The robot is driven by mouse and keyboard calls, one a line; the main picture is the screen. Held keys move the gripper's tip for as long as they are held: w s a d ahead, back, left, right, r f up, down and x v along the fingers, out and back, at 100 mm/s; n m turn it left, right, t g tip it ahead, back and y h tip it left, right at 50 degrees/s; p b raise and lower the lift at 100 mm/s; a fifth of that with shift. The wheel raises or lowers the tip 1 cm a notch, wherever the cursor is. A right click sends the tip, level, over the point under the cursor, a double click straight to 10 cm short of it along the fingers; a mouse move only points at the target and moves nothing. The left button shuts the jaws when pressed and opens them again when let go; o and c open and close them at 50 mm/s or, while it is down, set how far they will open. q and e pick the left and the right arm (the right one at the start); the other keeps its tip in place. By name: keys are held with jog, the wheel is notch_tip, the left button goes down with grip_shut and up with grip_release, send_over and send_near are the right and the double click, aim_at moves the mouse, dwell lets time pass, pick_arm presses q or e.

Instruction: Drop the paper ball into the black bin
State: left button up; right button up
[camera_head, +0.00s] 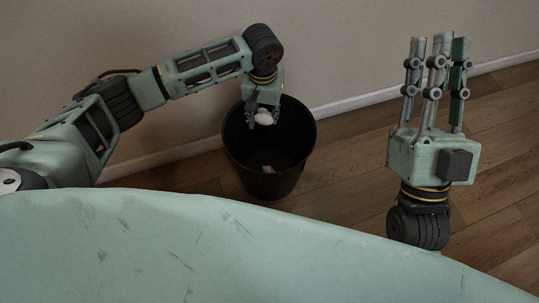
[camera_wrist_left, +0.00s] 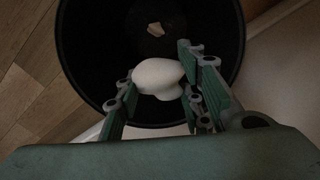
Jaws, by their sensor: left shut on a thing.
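The paper ball is a white, rounded lump (camera_head: 264,118) held in my left gripper (camera_head: 262,121). The left wrist view shows the ball (camera_wrist_left: 158,77) between the fingers of my left gripper (camera_wrist_left: 165,95), which are shut on it. The black bin (camera_head: 247,165) stands on the floor below; its round opening is under the ball, and the bin (camera_wrist_left: 95,45) fills much of the left wrist view. My right gripper (camera_head: 438,45) points upward at the right, with its fingers apart and nothing between them.
A small pale scrap (camera_head: 268,169) lies inside the bin, and it also shows in the left wrist view (camera_wrist_left: 156,29). The bin stands close to the wall (camera_head: 340,40) and its white baseboard (camera_head: 365,100). Wooden floor (camera_head: 345,170) is clear to the right of the bin.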

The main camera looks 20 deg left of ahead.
pick_arm(q)
jog(key=shift+f, duration=0.1)
pick_arm(e)
jog(key=shift+s+d+r+t+y, duration=0.1)
jog(key=shift+s+r+t+y, duration=0.35)
jog(key=shift+s+r, duration=0.2)
pick_arm(q)
jog(key=o, duration=0.8)
jog(key=shift+o, duration=0.2)
notch_tip(320, 180, up, 12)
pick_arm(e)
jog(key=shift+f, duration=0.1)
